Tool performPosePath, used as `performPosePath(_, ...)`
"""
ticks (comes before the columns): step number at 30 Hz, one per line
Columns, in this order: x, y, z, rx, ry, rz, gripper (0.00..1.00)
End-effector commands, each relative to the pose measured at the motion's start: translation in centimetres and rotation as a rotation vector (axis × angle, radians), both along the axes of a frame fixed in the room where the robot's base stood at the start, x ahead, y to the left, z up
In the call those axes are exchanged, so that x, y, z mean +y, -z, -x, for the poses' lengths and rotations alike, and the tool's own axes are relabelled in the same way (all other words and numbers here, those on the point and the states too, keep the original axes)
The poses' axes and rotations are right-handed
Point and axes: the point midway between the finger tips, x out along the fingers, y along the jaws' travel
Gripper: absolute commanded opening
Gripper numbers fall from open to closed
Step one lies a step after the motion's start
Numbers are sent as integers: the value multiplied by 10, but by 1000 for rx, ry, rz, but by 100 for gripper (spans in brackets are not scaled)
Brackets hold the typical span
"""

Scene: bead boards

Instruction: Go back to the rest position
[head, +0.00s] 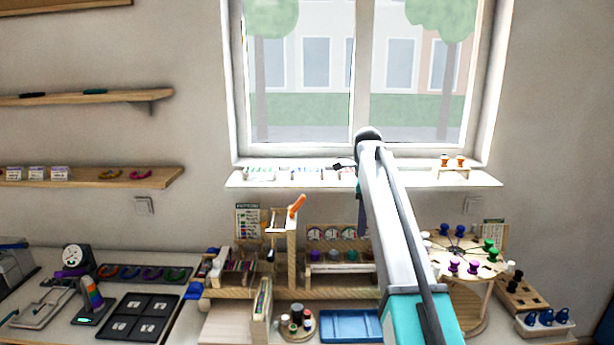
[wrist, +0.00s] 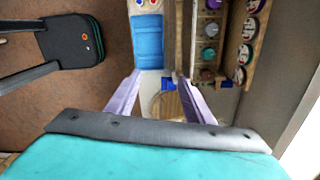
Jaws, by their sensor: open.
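My gripper (wrist: 158,76) shows in the wrist view with its two pale purple fingers spread apart. It is open, and nothing is held between the fingers. It points over the bench, with a blue tray (wrist: 148,42) beyond the fingertips. A small blue piece (wrist: 168,84) and a round wooden part show between the fingers, seemingly lower down. In the head view my arm rises in front of the window and bends at the top; the gripper itself is hidden behind the arm.
In the head view the blue tray (head: 350,325) lies left of my arm. A wooden carousel (head: 470,270) with coloured pegs stands to the right. A wooden rack (head: 340,268) with jars stands behind the tray. The windowsill (head: 400,180) carries small items.

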Motion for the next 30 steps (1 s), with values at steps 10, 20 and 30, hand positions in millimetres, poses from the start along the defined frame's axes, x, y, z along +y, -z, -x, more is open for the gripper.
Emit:
performPosePath(10, 0, 61, 16, 2, -160, -1, 48)
performPosePath(20, -1, 164, 53, 2, -465, -1, 48)
performPosePath(30, -2, 268, 107, 1, -818, -2, 48)
